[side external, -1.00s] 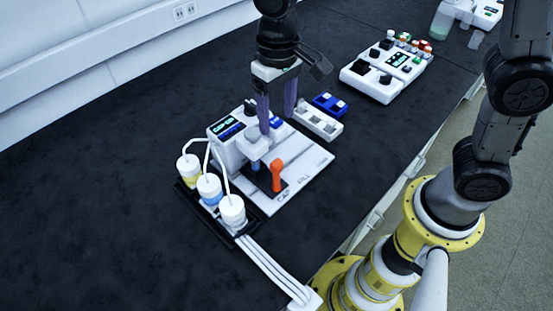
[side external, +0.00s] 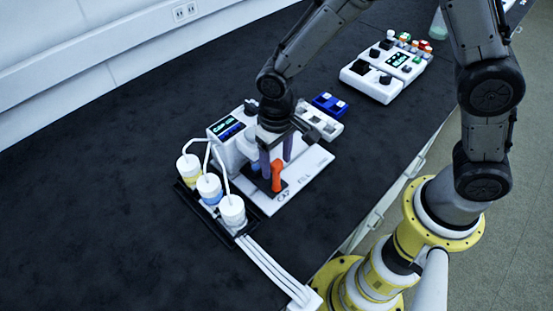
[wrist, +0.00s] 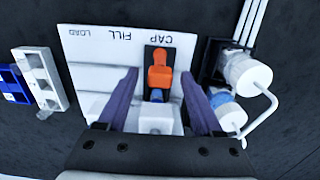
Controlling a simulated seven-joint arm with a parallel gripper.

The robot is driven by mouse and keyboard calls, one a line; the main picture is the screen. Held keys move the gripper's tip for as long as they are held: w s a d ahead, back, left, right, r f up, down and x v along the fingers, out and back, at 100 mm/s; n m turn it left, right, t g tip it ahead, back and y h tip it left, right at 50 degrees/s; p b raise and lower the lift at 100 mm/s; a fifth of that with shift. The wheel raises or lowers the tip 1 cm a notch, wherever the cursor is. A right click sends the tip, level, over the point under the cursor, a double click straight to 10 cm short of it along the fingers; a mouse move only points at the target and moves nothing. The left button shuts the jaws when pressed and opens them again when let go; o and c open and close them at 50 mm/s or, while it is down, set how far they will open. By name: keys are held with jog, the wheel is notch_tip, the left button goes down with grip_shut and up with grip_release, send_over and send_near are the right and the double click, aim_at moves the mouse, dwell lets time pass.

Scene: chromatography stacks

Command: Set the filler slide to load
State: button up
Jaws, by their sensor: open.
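The filler slide has an orange handle (side external: 277,179) standing on a dark carriage on the white filler plate (side external: 313,170). In the wrist view the orange handle (wrist: 160,74) lines up with the CAP label. FILL and then LOAD are printed to its left along the plate edge. My gripper (side external: 276,167) is low over the plate, close to the handle. In the wrist view my gripper (wrist: 160,84) has its purple fingers apart, one on each side of the handle, with gaps visible. My wrist partly hides the filler in the side view.
Several white-capped bottles (side external: 209,186) with tubes stand in a black rack beside the filler. The filler's display unit (side external: 226,128) is behind the gripper. A white tray (side external: 320,122) and blue tray (side external: 330,103) lie beyond. Another white device (side external: 375,82) stands farther back.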

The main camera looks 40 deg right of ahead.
jog(key=shift+f, duration=0.1)
jog(key=shift+c, duration=0.3)
grip_shut()
dwell(1.2)
